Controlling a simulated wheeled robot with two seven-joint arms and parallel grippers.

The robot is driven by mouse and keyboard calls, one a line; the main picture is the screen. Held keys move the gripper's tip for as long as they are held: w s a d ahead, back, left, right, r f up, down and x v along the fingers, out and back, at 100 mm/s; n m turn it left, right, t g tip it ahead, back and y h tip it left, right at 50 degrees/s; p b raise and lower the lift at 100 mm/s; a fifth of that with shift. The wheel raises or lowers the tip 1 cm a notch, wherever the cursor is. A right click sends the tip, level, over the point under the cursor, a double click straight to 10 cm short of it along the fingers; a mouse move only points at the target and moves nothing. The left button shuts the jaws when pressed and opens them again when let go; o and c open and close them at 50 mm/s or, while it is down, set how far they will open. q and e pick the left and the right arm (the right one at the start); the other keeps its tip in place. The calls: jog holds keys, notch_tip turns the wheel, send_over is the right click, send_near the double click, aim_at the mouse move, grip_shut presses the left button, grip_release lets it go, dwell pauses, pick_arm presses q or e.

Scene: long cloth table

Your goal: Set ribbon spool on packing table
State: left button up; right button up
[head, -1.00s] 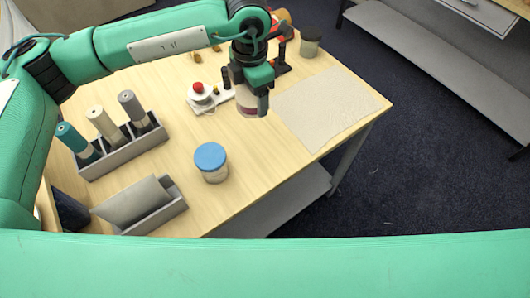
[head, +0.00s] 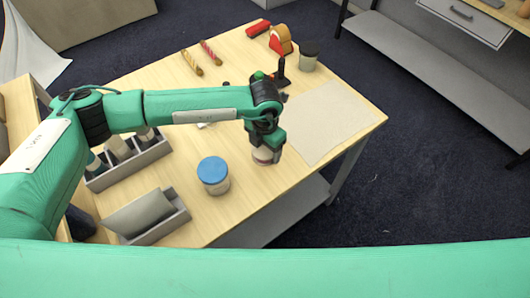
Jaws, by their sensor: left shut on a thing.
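My left gripper (head: 267,143) points down over the light wooden table (head: 215,85), between the blue-lidded jar and the pale sheet. It is shut on the ribbon spool (head: 264,156), a small pale round thing with a pinkish band. The gripper hides the spool's upper part. I cannot tell whether the spool touches the tabletop. My right gripper is not in view.
A blue-lidded jar (head: 213,175) stands left of the spool. A pale sheet (head: 325,120) lies to the right. Grey holders (head: 130,165) stand at the left. A dark-lidded jar (head: 309,56), a tape dispenser (head: 281,40) and twisted sticks (head: 192,62) are farther back.

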aim_at(265, 158)
pick_arm(q)
jog(key=shift+f, duration=0.65)
notch_tip(265, 158, down, 4)
jog(key=shift+f+p, duration=0.1)
jog(key=shift+p, duration=0.65)
jog(key=shift+f, duration=0.2)
jog(key=o, duration=1)
jog(key=shift+r, duration=0.2)
